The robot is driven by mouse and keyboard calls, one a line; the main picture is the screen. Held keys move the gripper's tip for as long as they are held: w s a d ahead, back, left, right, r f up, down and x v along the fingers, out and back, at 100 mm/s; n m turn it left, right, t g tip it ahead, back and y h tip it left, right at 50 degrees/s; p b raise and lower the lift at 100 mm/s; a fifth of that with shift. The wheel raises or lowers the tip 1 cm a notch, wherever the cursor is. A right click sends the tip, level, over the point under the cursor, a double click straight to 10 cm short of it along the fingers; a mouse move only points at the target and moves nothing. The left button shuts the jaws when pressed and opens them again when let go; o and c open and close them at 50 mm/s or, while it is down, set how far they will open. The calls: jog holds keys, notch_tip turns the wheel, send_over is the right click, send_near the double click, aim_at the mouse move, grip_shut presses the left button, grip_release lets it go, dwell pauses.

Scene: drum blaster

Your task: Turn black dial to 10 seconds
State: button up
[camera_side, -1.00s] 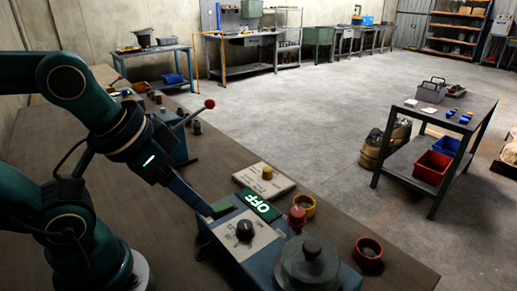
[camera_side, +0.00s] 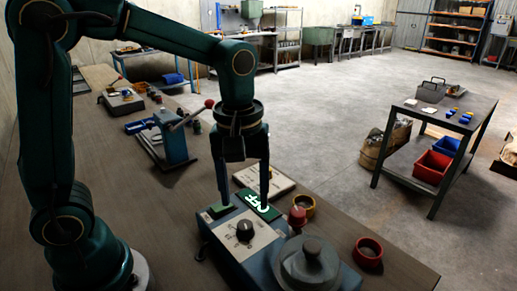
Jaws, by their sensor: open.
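The black dial (camera_side: 244,230) sits on a pale plate on the sloped front of the blue drum blaster (camera_side: 232,262). Marks around the dial are too small to read. A green display (camera_side: 258,205) behind the plate shows white letters, partly hidden by a finger; it appears to read OFF. My gripper (camera_side: 244,199) points down with its two fingers spread apart and nothing between them. In the picture its fingertips are just above and behind the dial, apart from it. A green button or pad (camera_side: 220,210) lies by the left fingertip.
A red knob (camera_side: 297,216) and a grey domed lid (camera_side: 308,262) stand right of the dial. A blue lever press (camera_side: 172,140) stands behind left. The bench's front left is bare.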

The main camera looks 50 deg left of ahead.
aim_at(245, 224)
jog(key=shift+s+f, duration=0.1)
jog(key=shift+f, duration=2.9)
grip_shut()
